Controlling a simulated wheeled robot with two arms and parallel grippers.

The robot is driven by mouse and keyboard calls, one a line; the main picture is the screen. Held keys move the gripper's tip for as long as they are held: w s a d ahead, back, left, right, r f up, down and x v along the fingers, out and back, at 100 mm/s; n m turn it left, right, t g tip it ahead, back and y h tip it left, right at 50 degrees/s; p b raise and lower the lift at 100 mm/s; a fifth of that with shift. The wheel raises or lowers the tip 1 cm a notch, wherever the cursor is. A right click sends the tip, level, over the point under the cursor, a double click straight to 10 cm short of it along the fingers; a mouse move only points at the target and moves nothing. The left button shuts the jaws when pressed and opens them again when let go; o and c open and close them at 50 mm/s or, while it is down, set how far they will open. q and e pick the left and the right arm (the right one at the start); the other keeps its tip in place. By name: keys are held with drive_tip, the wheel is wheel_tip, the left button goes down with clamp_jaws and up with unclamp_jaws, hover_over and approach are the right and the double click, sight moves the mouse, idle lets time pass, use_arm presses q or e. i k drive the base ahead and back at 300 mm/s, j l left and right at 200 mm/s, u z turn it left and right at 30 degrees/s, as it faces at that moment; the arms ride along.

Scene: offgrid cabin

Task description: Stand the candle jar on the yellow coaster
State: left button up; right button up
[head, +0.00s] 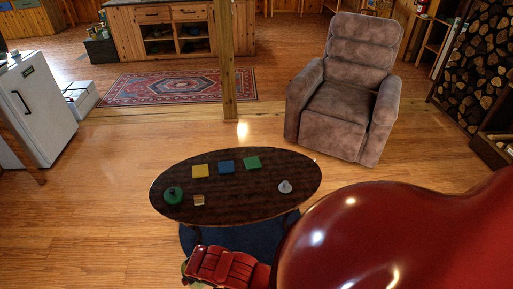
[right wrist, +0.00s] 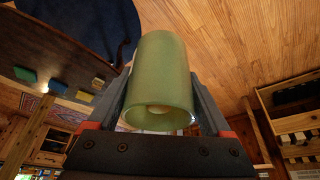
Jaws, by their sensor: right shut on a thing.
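The candle jar (right wrist: 165,70) is a pale green cylinder with an open end towards the camera and a pale shape inside. My right gripper (right wrist: 160,88) is shut on it, one finger on each side. The yellow coaster (head: 200,171) lies bare on the dark oval table (head: 240,201), at the left of a row of coasters. My left gripper is not in view.
A blue coaster (head: 226,167) and a green coaster (head: 252,163) lie right of the yellow one. A green round pot (head: 172,195), a small tan block (head: 199,200) and a grey object (head: 285,187) stand on the table. An armchair (head: 345,95) stands behind right.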

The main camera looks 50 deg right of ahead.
sight(200, 169)
drive_tip(key=i+l+z, duration=0.3)
drive_tip(key=i, duration=0.9)
drive_tip(key=i+z, duration=0.3)
drive_tip(key=i, duration=0.85)
